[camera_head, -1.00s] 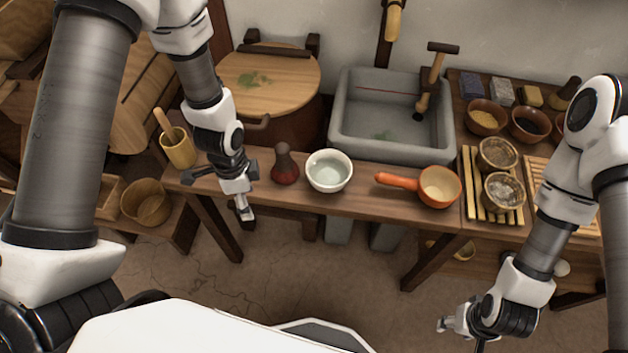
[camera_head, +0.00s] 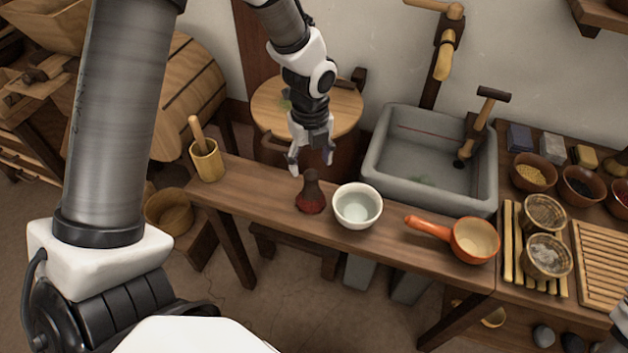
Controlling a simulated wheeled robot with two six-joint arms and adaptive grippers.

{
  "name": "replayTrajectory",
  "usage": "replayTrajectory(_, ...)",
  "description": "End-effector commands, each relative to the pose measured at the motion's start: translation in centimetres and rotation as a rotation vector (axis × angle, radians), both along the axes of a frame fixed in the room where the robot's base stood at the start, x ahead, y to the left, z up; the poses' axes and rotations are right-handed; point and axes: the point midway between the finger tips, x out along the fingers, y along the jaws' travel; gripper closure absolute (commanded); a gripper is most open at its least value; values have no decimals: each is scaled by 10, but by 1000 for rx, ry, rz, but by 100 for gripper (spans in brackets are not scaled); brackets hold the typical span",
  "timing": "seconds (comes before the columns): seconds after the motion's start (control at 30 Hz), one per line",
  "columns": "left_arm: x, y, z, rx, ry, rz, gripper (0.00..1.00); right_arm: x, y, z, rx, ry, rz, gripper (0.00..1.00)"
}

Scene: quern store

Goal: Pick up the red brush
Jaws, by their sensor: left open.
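The red brush (camera_head: 311,194) stands on the wooden bench, with a dark brown handle on top and a dark red, wider lower part. It is just left of a white bowl (camera_head: 357,206). My left gripper (camera_head: 309,166) is open and empty, with its fingers pointing down. My right gripper is out of view; only a bit of white at the lower right edge shows.
The bench (camera_head: 262,205) also bears a wooden cup with a pestle (camera_head: 207,163) at left and an orange-handled pan (camera_head: 474,241) at right. Behind are a round wooden lid (camera_head: 342,112) and a stone sink (camera_head: 420,178). The bench left of the brush is clear.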

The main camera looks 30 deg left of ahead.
Motion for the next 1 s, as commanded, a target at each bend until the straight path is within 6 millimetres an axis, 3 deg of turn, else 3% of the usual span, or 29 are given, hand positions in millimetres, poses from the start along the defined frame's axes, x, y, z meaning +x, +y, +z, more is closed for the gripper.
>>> replayTrajectory(0.2,-2,0,-39,0,4,-1,35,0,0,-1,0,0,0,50)
replayTrajectory(0.47,-1,0,-44,-1,1,1,35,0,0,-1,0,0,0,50)
replayTrajectory(0.6,-1,0,-44,-1,1,1,84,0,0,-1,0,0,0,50)
replayTrajectory(0.67,-1,0,-44,-1,1,1,100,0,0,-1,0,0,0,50)
replayTrajectory(1.0,-1,0,-44,-1,1,1,100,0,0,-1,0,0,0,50)
